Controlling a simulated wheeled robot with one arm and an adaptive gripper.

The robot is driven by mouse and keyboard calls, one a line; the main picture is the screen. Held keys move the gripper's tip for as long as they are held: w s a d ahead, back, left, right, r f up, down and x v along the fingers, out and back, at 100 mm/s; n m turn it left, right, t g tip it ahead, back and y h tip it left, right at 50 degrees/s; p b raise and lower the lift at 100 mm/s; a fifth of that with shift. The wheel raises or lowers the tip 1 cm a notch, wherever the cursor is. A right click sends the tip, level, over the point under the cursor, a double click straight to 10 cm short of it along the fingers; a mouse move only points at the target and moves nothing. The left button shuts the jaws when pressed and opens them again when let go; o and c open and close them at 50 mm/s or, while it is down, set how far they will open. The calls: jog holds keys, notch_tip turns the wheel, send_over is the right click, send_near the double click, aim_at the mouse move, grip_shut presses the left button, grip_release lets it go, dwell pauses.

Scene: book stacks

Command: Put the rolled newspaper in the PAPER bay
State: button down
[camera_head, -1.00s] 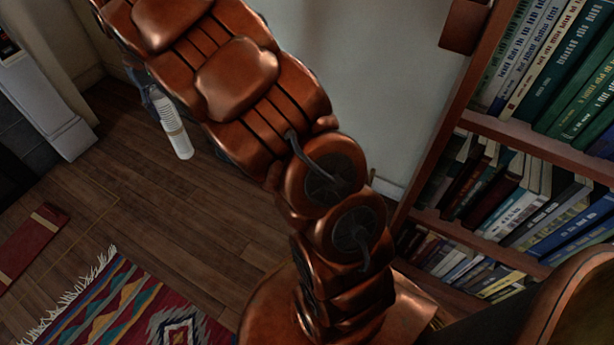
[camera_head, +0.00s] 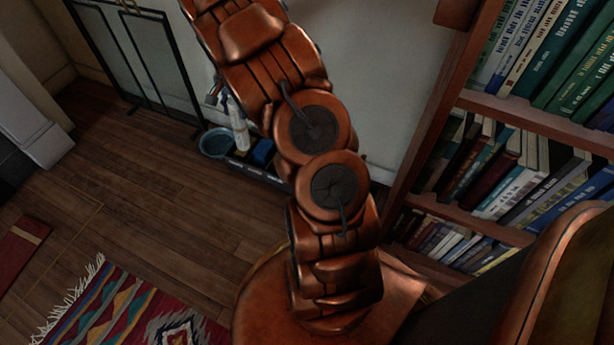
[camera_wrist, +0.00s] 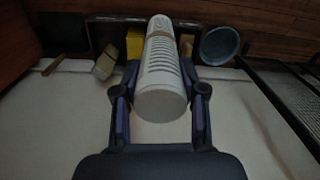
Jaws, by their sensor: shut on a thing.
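The rolled newspaper (camera_head: 239,128) is a pale cylinder with a band. It hangs nearly upright from my gripper (camera_head: 222,96), just above or in front of a long dark tray (camera_head: 278,180) on the floor by the wall. In the wrist view, my gripper (camera_wrist: 160,112) is shut on the newspaper (camera_wrist: 162,75), with a finger on each side. The newspaper's far end overlaps the tray (camera_wrist: 96,32) there; I cannot tell whether they touch. No bay label is readable, so I cannot tell which bay is PAPER.
A round blue-grey bowl (camera_head: 215,143) and a blue object (camera_head: 263,151) are at the tray. The wrist view shows a yellow object (camera_wrist: 134,42) and a pale block (camera_wrist: 104,63). A black-framed screen (camera_head: 140,55) stands left; a bookcase (camera_head: 550,130) stands right.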

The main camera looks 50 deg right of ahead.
jog(key=s+d+f+m+b, duration=0.1)
jog(key=s+d+f+m, duration=0.9)
jog(key=s+d+f, duration=0.3)
notch_tip(320, 180, down, 11)
jog(key=b, duration=0.4)
jog(key=shift+w+d+f, duration=0.15)
jog(key=shift+w+d, duration=0.05)
jog(key=shift+w, duration=0.2)
jog(key=shift+f, duration=0.15)
jog(key=c, duration=0.7)
grip_release()
jog(key=shift+o, duration=0.2)
